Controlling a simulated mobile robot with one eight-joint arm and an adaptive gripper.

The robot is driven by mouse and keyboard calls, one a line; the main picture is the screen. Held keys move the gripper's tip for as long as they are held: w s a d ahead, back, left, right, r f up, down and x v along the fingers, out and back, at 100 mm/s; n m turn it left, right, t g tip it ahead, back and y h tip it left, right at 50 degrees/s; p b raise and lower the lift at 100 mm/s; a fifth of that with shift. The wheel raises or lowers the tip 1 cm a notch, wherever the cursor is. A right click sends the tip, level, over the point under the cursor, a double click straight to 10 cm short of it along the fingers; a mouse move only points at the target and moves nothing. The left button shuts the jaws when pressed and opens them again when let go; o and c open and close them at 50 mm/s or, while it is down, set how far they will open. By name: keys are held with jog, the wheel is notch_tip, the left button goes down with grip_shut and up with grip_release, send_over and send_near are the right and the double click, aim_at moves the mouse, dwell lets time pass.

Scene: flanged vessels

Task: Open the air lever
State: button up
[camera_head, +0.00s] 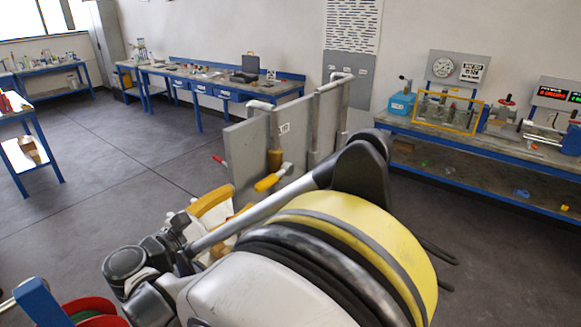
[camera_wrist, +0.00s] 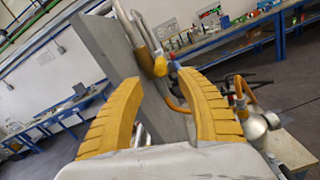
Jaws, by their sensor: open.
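In the head view a yellow-handled lever (camera_head: 268,182) sticks out from the lower front of an upright grey panel (camera_head: 245,160), below a brass-coloured fitting (camera_head: 275,158). I take it to be the air lever. My gripper (camera_head: 225,205), with yellow fingers, is below and left of the lever, partly hidden by my arm. I cannot tell which is the lever.
The panel's pipes (camera_head: 330,100) rise close behind the lever. A small red handle (camera_head: 218,159) is at the panel's left edge. A blue-framed bench (camera_head: 480,150) with equipment stands right, another bench (camera_head: 215,82) behind. In the wrist view a metal vessel (camera_wrist: 250,125) is at right.

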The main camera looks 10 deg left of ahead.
aim_at(275, 176)
jog(key=x, duration=1)
jog(key=shift+d+b, duration=0.1)
jog(key=shift+b, duration=0.2)
grip_shut()
